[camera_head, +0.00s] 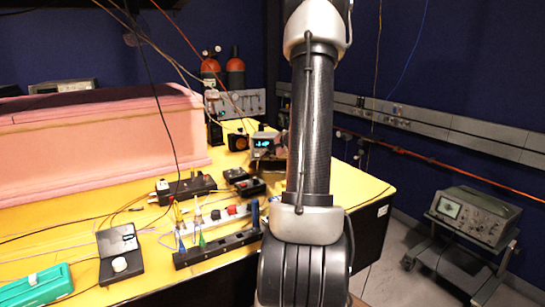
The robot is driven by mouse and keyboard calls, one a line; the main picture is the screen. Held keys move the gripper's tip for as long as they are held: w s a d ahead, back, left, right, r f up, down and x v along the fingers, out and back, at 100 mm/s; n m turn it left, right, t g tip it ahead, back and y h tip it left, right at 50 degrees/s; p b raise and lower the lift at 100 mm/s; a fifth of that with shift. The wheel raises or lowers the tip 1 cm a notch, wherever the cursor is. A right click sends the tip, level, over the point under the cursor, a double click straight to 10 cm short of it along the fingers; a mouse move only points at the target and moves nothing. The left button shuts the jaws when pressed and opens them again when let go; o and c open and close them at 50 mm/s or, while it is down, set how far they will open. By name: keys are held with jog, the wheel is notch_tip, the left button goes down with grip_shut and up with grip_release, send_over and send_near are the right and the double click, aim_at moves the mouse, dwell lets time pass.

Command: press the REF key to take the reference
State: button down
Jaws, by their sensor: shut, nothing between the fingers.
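A small instrument with a lit blue display (263,144) stands at the back of the yellow bench, just left of my arm. I cannot make out a REF key or read any lettering at this size. My arm's dark link runs upright through the middle of the view and covers the bench right beside the instrument. My gripper does not show; my arm may be hiding it. I cannot tell how far it is from the instrument.
The yellow bench (350,186) is bare right of my arm. A pink foam enclosure (90,135) fills the back left. Nearer are a black rack (215,247), a small scale-like device (119,254) and a teal case (38,286). An oscilloscope (473,214) stands on a cart at right.

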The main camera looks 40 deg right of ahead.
jog(key=shift+w+d, duration=0.1)
jog(key=shift+w+d, duration=0.2)
jog(key=shift+w+d+f, duration=0.1)
jog(key=shift+w+d, duration=0.1)
dwell(0.8)
dwell(0.4)
jog(key=shift+s+a, duration=0.5)
jog(key=shift+s+a, duration=0.1)
jog(key=shift+s+a+r, duration=0.3)
jog(key=shift+s+a, duration=0.4)
jog(key=shift+s+a+r, duration=0.25)
jog(key=shift+s+a, duration=0.4)
jog(key=shift+a, duration=0.05)
jog(key=shift+s+a, duration=0.25)
